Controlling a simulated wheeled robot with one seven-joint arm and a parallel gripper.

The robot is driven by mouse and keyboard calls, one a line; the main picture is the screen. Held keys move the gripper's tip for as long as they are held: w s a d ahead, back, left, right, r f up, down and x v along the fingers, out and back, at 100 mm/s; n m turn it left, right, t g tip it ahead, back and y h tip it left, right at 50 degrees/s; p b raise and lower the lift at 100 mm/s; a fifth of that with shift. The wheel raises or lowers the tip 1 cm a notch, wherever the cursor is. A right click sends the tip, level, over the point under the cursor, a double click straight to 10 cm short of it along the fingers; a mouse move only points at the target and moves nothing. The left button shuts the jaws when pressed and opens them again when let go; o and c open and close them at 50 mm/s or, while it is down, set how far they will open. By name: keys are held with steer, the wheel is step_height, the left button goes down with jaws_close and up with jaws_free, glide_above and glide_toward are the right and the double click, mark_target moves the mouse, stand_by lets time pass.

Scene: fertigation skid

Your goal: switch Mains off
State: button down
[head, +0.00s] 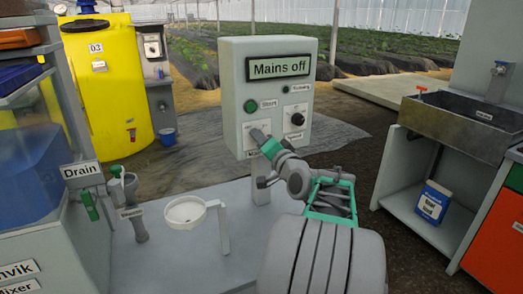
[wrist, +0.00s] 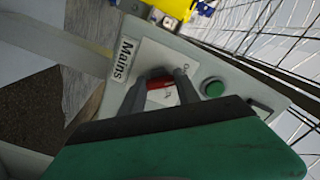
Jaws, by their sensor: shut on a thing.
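The control box (head: 228,80) stands on a post at the centre of the head view. The red Mains switch (wrist: 161,84) sits on a white plate beside the label "Mains" (wrist: 123,58) in the wrist view. My gripper (head: 258,136) is at the lower left of the box front in the head view and covers the switch there. In the wrist view its two fingers (wrist: 160,92) are shut around the red handle, one on each side. The fingers hide part of the handle and the plate's markings.
A green Start button (head: 250,106) is just above my gripper; it also shows in the wrist view (wrist: 213,88). The Speed knob (head: 298,118) is to the right. A white bowl (head: 185,212) and Drain valve (head: 116,172) stand at left. A sink (head: 462,118) is at right.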

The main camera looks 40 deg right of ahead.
steer(key=shift+f+n+b, duration=0.15)
steer(key=shift+n+b, duration=0.45)
steer(key=shift+n, duration=0.3)
steer(key=c, duration=0.9)
jaws_free()
steer(key=v, duration=0.7)
steer(key=shift+s+a, duration=0.15)
steer(key=shift+s, duration=0.25)
steer(key=shift+a+r+p, duration=0.1)
steer(key=shift+r+p, duration=0.15)
steer(key=shift+p, duration=0.1)
